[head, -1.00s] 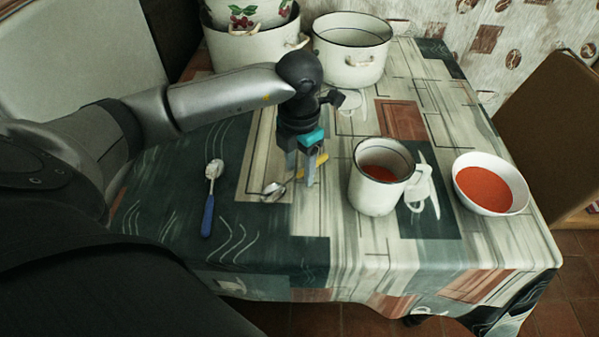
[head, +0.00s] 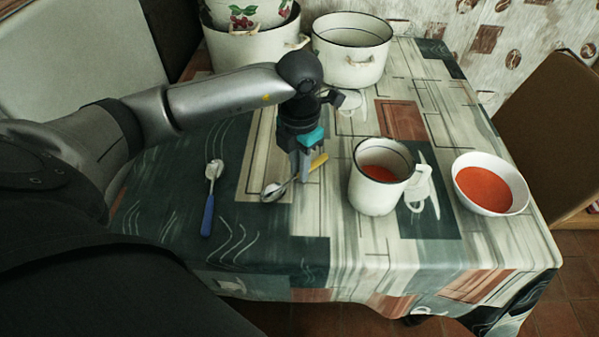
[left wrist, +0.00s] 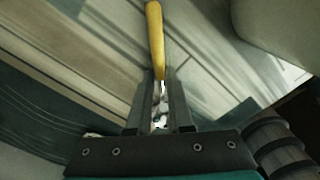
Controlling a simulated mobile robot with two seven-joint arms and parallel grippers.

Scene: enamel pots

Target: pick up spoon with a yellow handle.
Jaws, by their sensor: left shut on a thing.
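The spoon with a yellow handle (head: 318,162) is at the middle of the table, its metal bowl (head: 272,191) toward the lower left. My left gripper (head: 301,176) points down and is shut on the spoon between its handle and bowl. In the left wrist view the yellow handle (left wrist: 156,40) sticks out beyond the fingertips (left wrist: 160,88), and the fingers hide part of the metal shaft. I cannot tell whether the spoon is clear of the cloth. My right gripper is not in view.
A white mug (head: 376,190) with red contents stands just right of my left gripper. A bowl of red powder (head: 488,186) is farther right. A blue-handled spoon (head: 208,213) lies to the left. A large pot (head: 350,62) and stacked pots (head: 250,52) stand at the back.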

